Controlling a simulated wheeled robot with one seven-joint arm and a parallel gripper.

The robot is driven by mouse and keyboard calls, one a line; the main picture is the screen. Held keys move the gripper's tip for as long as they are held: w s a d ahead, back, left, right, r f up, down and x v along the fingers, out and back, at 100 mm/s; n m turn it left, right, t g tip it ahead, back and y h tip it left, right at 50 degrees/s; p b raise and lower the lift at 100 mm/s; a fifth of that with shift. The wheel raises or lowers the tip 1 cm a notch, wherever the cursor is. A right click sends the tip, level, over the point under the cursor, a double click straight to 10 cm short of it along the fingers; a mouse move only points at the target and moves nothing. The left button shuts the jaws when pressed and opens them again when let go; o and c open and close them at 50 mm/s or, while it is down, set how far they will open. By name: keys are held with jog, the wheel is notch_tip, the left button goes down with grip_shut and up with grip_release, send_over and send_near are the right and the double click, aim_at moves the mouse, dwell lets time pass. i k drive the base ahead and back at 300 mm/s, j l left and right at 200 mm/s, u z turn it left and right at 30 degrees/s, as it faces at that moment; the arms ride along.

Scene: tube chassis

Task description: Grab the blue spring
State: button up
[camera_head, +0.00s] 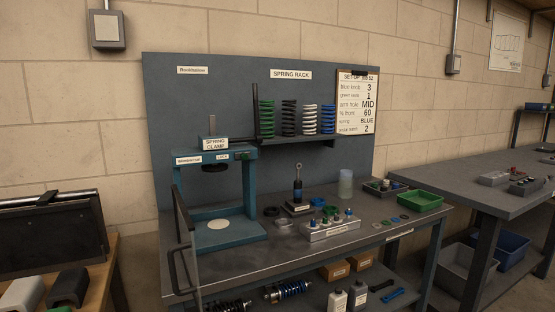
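The blue spring (328,119) stands upright at the right end of the spring rack (295,141), a shelf on the blue-grey back panel. To its left stand a white spring (309,119), a black spring (288,117) and a green spring (267,118), in a row. A dark post rises at the rack's left end. The clipboard with set-up notes (357,102) hangs just right of the blue spring. My gripper is not in view.
A teal spring clamp (216,190) stands on the bench left of the rack. A small damper (298,184), a tray of knobs (332,229), a translucent cup (346,184) and a green tray (420,201) occupy the bench below. Another bench (490,200) is at right.

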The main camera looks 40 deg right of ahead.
aim_at(332, 106)
jog(key=i+l+z, duration=0.15)
jog(key=z, duration=0.85)
